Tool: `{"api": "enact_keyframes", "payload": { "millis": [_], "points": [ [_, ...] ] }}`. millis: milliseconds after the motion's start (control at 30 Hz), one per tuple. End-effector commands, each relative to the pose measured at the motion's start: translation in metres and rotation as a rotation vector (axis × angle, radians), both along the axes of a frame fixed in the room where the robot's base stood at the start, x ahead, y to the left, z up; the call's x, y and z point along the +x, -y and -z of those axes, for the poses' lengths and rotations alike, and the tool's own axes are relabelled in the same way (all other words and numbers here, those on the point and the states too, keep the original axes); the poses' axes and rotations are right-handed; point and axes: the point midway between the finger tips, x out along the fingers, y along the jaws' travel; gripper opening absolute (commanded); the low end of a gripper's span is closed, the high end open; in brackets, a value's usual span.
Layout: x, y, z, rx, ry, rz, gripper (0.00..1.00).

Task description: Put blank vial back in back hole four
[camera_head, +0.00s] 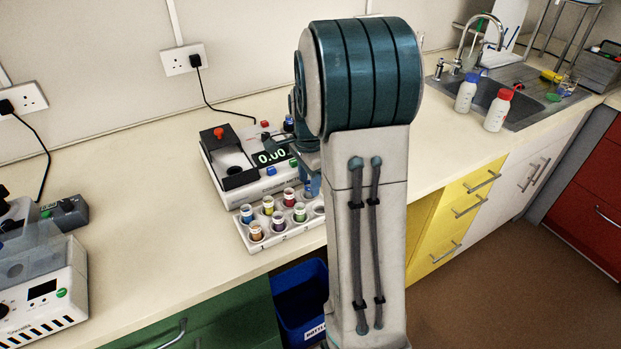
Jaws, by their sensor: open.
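The white vial rack (283,236) stands at the bench's front edge, before the colorimeter. Its back row shows a blue-topped vial (246,213), a yellow-topped vial (268,204) and a red-topped vial (289,197). Its front row shows brown-, purple- and green-topped vials. My gripper (312,184) is low over the right end of the back row, around the fourth place. It is open, but my arm hides most of it. I cannot make out the blank vial or whether hole four is filled.
The colorimeter (262,184) reads 0.00; its black sample chamber (232,165) has a red knob. A white machine (45,290) stands at left. Two bottles (466,92) (497,110) stand by the sink at right. A blue bin (300,297) is below the bench edge.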

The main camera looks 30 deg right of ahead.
Motion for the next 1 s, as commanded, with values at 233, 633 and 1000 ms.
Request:
{"api": "enact_keyframes", "payload": {
  "millis": [233,633,1000],
  "points": [
    [0.001,0.0,-0.049,-0.002,0.007,-0.001,0.43],
    [0.001,0.0,-0.117,-0.001,0.003,0.0,0.43],
    [-0.055,-0.057,-0.13,-0.018,0.082,-0.459,0.43]
  ]
}}
